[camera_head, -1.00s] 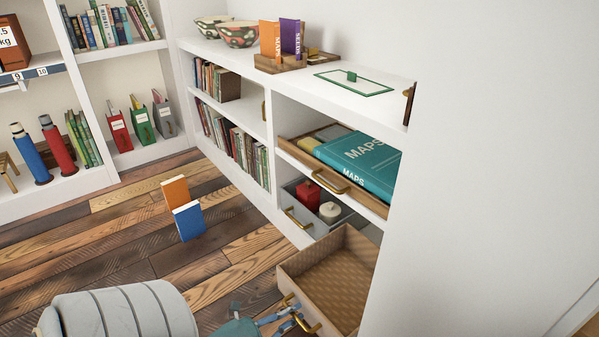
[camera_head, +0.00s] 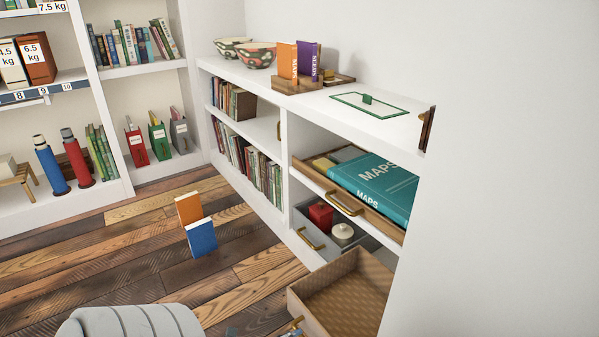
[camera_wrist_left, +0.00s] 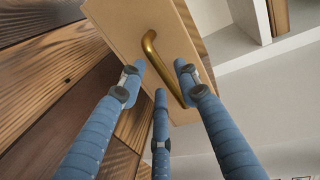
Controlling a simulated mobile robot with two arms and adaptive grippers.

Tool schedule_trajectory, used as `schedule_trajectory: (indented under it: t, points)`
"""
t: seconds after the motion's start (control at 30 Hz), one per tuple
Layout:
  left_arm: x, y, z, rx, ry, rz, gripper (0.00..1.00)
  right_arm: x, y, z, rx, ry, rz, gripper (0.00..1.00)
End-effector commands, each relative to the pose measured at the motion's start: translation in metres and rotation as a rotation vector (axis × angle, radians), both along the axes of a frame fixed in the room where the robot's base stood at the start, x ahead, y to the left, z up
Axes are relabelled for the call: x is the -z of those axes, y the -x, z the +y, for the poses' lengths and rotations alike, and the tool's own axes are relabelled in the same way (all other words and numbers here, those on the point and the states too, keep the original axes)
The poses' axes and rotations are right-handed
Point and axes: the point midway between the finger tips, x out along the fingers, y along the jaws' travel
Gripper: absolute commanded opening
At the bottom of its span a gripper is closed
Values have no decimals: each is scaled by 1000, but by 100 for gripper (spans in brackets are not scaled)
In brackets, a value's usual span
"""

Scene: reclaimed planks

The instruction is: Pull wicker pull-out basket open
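The wicker pull-out basket (camera_head: 345,303) sticks well out of the lowest right bay of the white shelf unit. Its woven inside looks empty. Its front panel with a brass handle (camera_wrist_left: 156,58) fills the middle of the left wrist view. My left gripper (camera_wrist_left: 160,72) has its blue fingers spread around the handle, with gaps visible between the fingertips and the bar; firm contact does not show. In the head view, only small bits of the gripper show at the bottom edge. My right gripper is not in view.
Above the basket are a grey drawer (camera_head: 310,238) with a red box and white jar, and a tray with a teal MAPS book (camera_head: 372,185). Orange and blue books (camera_head: 201,237) stand on the plank floor (camera_head: 130,265). A white wall closes the right side.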

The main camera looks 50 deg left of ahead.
Motion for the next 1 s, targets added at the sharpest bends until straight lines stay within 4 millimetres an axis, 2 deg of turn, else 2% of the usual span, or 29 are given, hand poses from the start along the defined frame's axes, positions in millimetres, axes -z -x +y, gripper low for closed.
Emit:
schedule_trajectory:
  t: [0.03,0.2,0.4,0.57,1.0]
  points:
    - [-1,13,1,-1,0,5,33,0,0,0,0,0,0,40]
    - [-9,48,4,0,1,3,33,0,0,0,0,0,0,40]
    - [-15,75,6,-1,2,0,33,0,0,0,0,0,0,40]
    - [-18,83,6,1,1,-1,33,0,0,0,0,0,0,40]
    - [-18,83,6,0,1,-1,33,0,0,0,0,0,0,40]
